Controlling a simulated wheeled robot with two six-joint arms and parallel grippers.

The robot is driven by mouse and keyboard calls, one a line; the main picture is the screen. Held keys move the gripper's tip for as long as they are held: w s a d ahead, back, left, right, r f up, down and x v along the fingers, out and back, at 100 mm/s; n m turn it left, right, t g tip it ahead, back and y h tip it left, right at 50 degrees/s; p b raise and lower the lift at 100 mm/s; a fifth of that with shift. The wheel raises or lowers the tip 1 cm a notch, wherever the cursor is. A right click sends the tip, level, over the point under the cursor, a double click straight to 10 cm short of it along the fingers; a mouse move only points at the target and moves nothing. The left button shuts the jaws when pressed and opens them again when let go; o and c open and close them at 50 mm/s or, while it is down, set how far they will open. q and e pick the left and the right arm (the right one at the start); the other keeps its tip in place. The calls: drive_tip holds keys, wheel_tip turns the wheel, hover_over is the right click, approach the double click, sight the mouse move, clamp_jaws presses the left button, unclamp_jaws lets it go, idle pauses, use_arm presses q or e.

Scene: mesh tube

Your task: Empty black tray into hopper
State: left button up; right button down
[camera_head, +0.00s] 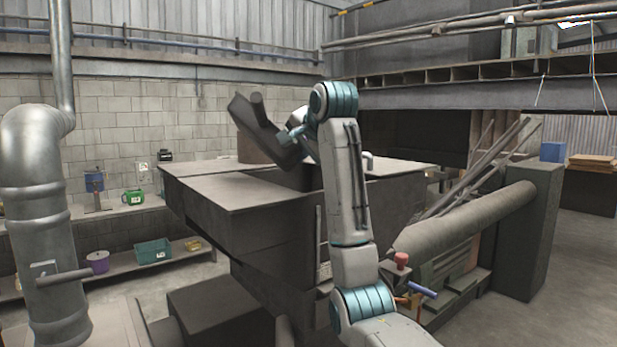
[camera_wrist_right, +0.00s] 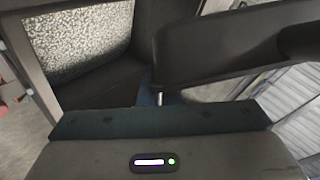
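The black tray (camera_head: 262,128) is held up in the air, steeply tilted, above the large dark grey hopper (camera_head: 265,225). My right gripper (camera_head: 293,136) is at the tray's right side and appears shut on it; the fingertips are largely hidden. In the right wrist view, the dark tray (camera_wrist_right: 235,45) extends up and right from the gripper (camera_wrist_right: 155,97). Beyond it shows the hopper's opening with dark inner walls (camera_wrist_right: 95,82) and a speckled grey surface (camera_wrist_right: 80,40). The tray's inside is not clearly visible, so I cannot tell its contents. My left gripper is out of view.
A round metal duct (camera_head: 38,200) stands at the left. A shelf with a green container (camera_head: 153,251) and a purple pot (camera_head: 97,262) runs along the back wall. A thick slanted pipe (camera_head: 465,218) and a dark post (camera_head: 528,230) stand right of the hopper.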

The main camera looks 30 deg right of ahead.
drive_tip(key=shift+a, duration=0.1)
idle(0.5)
drive_tip(key=shift+s+d+r+m+t+y, duration=0.1)
drive_tip(key=shift+d+r+m+t+y, duration=0.15)
drive_tip(key=shift+d+m+y, duration=0.45)
drive_tip(key=shift+s+d+r+m+t+y, duration=0.15)
drive_tip(key=shift+d+r+m+y, duration=0.3)
drive_tip(key=shift+y, duration=0.35)
idle(2.6)
drive_tip(key=shift+d+f+m+b, duration=0.1)
drive_tip(key=shift+d+m+b, duration=0.15)
drive_tip(key=shift+d+b, duration=0.2)
drive_tip(key=d+m+y+b, duration=0.1)
drive_tip(key=b, duration=0.1)
drive_tip(key=d+m+t+y+b, duration=0.1)
drive_tip(key=b, duration=0.1)
drive_tip(key=d+m+y+b, duration=0.1)
drive_tip(key=b, duration=0.1)
drive_tip(key=shift+s+t, duration=0.3)
idle(0.4)
